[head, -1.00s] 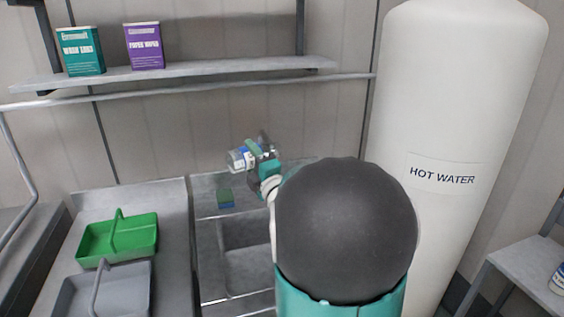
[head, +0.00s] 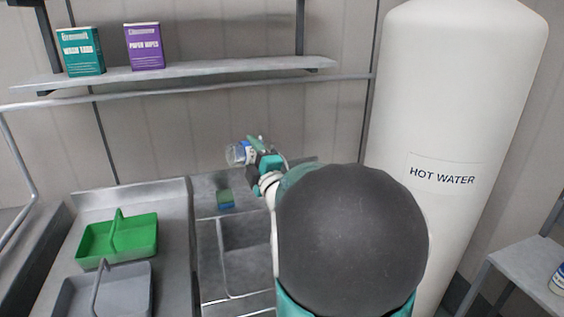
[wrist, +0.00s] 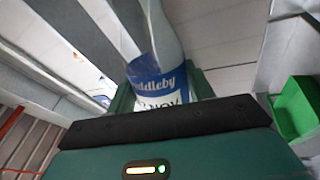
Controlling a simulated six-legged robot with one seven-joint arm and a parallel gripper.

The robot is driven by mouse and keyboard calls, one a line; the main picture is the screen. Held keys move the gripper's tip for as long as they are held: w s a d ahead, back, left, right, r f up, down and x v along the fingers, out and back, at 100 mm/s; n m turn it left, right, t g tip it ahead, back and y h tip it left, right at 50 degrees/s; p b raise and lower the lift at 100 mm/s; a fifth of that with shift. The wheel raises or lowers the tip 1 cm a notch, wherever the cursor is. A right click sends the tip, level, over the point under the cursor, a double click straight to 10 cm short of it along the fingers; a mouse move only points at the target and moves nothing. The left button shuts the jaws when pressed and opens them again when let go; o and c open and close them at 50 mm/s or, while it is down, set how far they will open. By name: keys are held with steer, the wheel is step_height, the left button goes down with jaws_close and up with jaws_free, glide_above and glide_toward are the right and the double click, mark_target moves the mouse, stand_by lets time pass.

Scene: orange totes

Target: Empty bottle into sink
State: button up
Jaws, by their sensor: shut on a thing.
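My gripper (head: 256,155) is shut on a bottle (head: 238,153), raised above the back of the sink counter. The bottle is clear, with a blue and white label, and looks tilted toward the left in the head view. In the wrist view the bottle (wrist: 160,80) stands between the green fingers, with part of its label readable. I cannot tell whether liquid is in it. The sink (head: 215,250) is a grey metal basin below my gripper. My arm hides its right part.
A green caddy (head: 138,241) and a grey caddy (head: 75,299) sit on the left drainboard. A shelf (head: 190,72) with two boxes hangs above. A white water tank (head: 455,110) stands at right.

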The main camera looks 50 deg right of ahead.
steer(key=shift+a+r+m, duration=0.15)
steer(key=shift+a+m, duration=0.05)
steer(key=shift+m, duration=0.1)
steer(key=shift+d+r+m+h, duration=0.25)
steer(key=shift+r+m, duration=0.25)
steer(key=shift+m, duration=0.3)
stand_by(0.3)
steer(key=shift+r+g+h, duration=0.1)
steer(key=shift+g+h, duration=0.15)
steer(key=shift+g, duration=0.05)
steer(key=shift+s+d+r+m+g+h, duration=0.1)
steer(key=shift+d+r+m+g+h, duration=0.2)
steer(key=shift+m, duration=0.6)
steer(key=shift+s+d+r+m+t+h, duration=0.1)
steer(key=shift+d+r+m, duration=0.3)
steer(key=shift+m, duration=0.5)
steer(key=shift+s+d+r+m+g+h, duration=0.15)
steer(key=shift+r+m, duration=0.3)
steer(key=shift+m, duration=0.45)
steer(key=n, duration=0.1)
steer(key=a+f+n, duration=0.1)
steer(key=f+n+y, duration=0.1)
steer(key=n, duration=0.1)
steer(key=shift+w+a+f, duration=0.15)
steer(key=shift+w+a, duration=0.05)
steer(key=shift+w, duration=0.05)
steer(key=shift+a+f+n+t+y, duration=0.25)
steer(key=shift+n+t, duration=0.3)
steer(key=shift+n, duration=0.35)
